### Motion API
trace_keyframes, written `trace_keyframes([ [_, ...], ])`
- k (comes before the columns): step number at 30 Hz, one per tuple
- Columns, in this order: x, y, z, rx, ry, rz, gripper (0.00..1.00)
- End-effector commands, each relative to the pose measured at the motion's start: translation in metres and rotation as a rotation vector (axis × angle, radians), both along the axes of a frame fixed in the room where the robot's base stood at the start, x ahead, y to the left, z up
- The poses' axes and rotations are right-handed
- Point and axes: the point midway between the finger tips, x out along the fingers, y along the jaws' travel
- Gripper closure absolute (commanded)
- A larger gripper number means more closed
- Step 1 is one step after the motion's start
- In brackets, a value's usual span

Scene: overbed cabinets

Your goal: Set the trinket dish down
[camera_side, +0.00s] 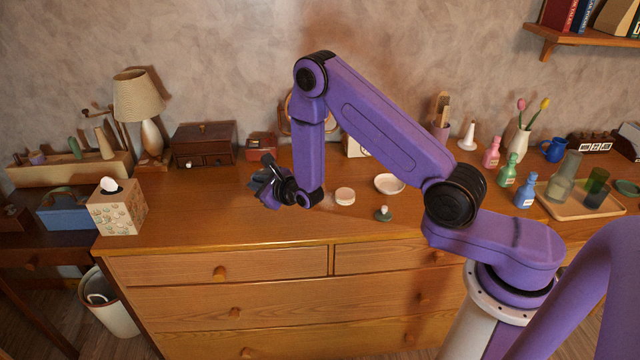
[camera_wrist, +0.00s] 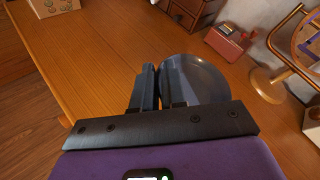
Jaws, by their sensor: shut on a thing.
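The trinket dish (camera_wrist: 203,82) is a round, shallow, blue-grey dish. In the wrist view it extends to the right of my fingers, with its near part hidden behind the gripper. My gripper (camera_wrist: 158,74) is shut on its left rim. In the side view my gripper (camera_side: 264,178) is over the left half of the wooden dresser top (camera_side: 200,222), and the dish (camera_side: 262,192) shows only as a small dark blue-grey patch there. I cannot tell how far the dish is above the wood.
A tissue box (camera_side: 118,212) stands at the dresser's left end. A brown wooden box (camera_side: 204,147) and small red box (camera_side: 262,146) stand at the back. A round pale lid (camera_side: 345,196), white dish (camera_side: 389,184) and green-knobbed piece (camera_side: 383,214) lie right. The front-left top is clear.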

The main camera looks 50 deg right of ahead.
Motion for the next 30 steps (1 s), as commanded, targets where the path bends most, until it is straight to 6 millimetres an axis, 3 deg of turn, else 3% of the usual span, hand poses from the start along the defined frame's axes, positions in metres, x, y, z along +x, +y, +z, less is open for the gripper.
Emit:
trace_keyframes([
  [3, 0.002, 0.008, -0.008, -0.001, 0.000, -0.005, 1.00],
  [9, 0.002, 0.008, -0.035, -0.001, 0.001, -0.007, 1.00],
  [24, 0.002, 0.008, -0.078, -0.001, 0.000, -0.005, 1.00],
  [30, 0.003, 0.008, -0.081, -0.001, -0.003, -0.005, 1.00],
])
